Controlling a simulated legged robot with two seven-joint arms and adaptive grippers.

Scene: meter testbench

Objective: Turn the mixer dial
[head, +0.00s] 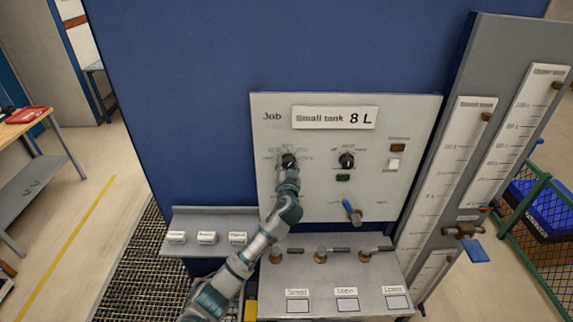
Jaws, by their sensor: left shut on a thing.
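A grey upright panel (412,125) carries a sign reading "Small tank 8 L" (333,117). Below the sign are two black dials, a left dial (288,159) and a right dial (347,160). Their printed labels are too small to read, so I cannot tell which is the mixer dial. My left gripper (288,168) is at the left dial and shut on it. The gripper and wrist cover part of that dial, so its pointer direction is unclear. The right dial stands free, above a small green indicator (343,178). My right gripper is out of view.
A blue-handled lever (352,211) sticks out low on the panel. Several brass valves with grey handles (320,255) stand on the bench (333,277) below. A gauge board (497,60) rises at the right, with a blue-handled tap (473,247). A label shelf (207,220) is at the left.

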